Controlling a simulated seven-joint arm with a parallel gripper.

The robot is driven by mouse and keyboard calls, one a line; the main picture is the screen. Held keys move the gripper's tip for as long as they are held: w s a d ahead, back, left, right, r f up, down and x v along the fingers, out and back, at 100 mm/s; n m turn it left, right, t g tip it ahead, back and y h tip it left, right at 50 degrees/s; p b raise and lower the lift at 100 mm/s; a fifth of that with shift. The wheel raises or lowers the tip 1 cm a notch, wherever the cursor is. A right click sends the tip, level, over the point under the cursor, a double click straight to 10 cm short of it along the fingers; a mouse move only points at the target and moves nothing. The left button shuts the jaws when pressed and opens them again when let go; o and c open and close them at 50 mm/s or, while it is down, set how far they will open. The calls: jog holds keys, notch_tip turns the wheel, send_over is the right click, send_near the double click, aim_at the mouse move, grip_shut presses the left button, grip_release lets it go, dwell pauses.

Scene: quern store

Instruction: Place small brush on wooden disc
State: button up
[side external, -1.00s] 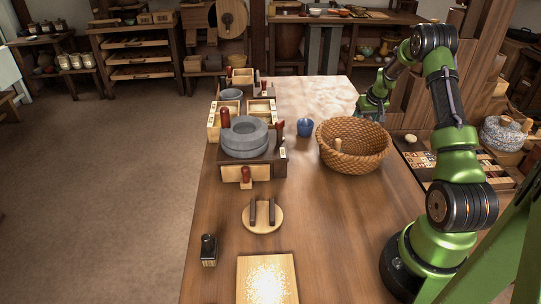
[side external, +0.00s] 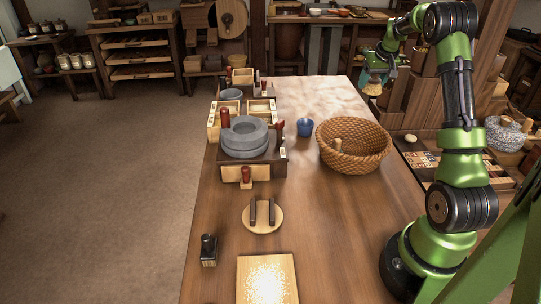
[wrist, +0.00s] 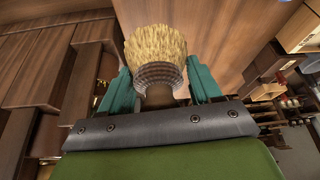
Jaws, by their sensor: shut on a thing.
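My gripper (side external: 377,68) is raised beyond the woven basket, over the far right side of the table. It is shut on the small brush (side external: 372,88), whose pale bristles hang below the fingers. In the wrist view the straw-coloured bristles (wrist: 156,48) and a bound grey collar show between my teal fingers (wrist: 160,88); most of the handle is hidden. A round pale wooden disc (side external: 262,225) with two dark upright bars lies on the near part of the table, far from my gripper.
The woven basket (side external: 353,158) holds a light wooden piece. A stone quern (side external: 245,138) and small boxes line the left edge. The middle is clear.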

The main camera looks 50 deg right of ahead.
notch_tip(320, 180, up, 4)
jog(key=shift+f, duration=0.1)
jog(key=w+a+n+t+y, duration=0.1)
jog(key=w+a+n, duration=0.45)
jog(key=a, duration=0.75)
jog(key=n+g+y, duration=0.2)
jog(key=n+y, duration=0.3)
jog(key=n, duration=0.8)
send_over(251, 211)
jog(key=s+d, duration=0.1)
jog(key=f, duration=0.1)
jog(key=shift+y, duration=0.3)
jog(key=f, duration=1.2)
jog(key=shift+d+f, duration=0.2)
jog(key=shift+d, duration=0.05)
jog(key=shift+f, duration=0.15)
jog(key=shift+f, duration=0.45)
